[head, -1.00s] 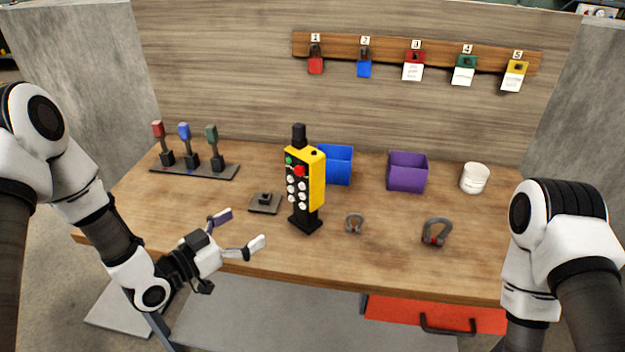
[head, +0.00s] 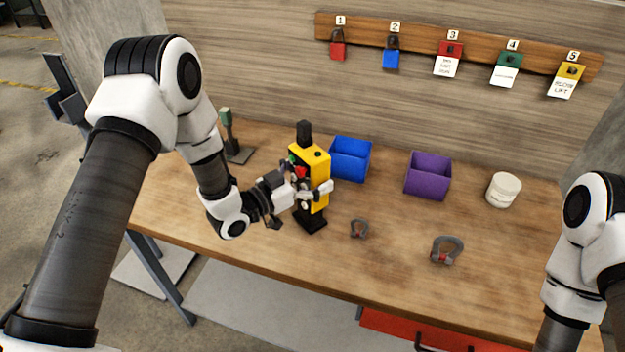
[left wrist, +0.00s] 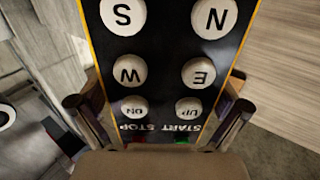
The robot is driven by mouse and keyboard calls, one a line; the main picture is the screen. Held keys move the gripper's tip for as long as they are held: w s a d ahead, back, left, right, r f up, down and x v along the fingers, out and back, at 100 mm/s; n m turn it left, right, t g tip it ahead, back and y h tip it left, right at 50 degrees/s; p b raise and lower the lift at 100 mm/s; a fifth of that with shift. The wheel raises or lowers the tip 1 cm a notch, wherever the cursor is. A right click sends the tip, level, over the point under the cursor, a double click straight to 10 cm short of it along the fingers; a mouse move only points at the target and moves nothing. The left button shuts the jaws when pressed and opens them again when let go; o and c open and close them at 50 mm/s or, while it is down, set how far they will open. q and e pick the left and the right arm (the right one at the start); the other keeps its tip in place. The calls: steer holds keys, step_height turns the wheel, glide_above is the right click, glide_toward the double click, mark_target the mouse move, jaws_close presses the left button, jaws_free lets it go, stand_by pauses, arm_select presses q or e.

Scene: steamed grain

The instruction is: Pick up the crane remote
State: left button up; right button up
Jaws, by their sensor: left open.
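The crane remote (head: 318,168) is yellow with a black button face and stands upright on a black base on the table. My left gripper (head: 308,188) is open at the remote's front, with one finger in front of its yellow side. In the left wrist view the remote's button face (left wrist: 165,75) fills the middle, with white lettered buttons. The fingers of my left gripper (left wrist: 160,115) show at either side of the face, apart from each other. Contact with the remote cannot be told. My right gripper is out of view; only my right arm shows.
A blue bin (head: 350,160) stands right behind the remote. A purple bin (head: 428,177), a white tub (head: 503,190) and two shackles, one small (head: 359,229) and one larger (head: 446,251), are to the right. A lever (head: 232,138) stands at left. The front right table is clear.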

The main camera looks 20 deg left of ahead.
arm_select(q)
steer(key=shift+s+a, duration=0.2)
steer(key=shift+s+a+r, duration=0.15)
steer(key=c, duration=1.4)
steer(key=shift+r, duration=0.1)
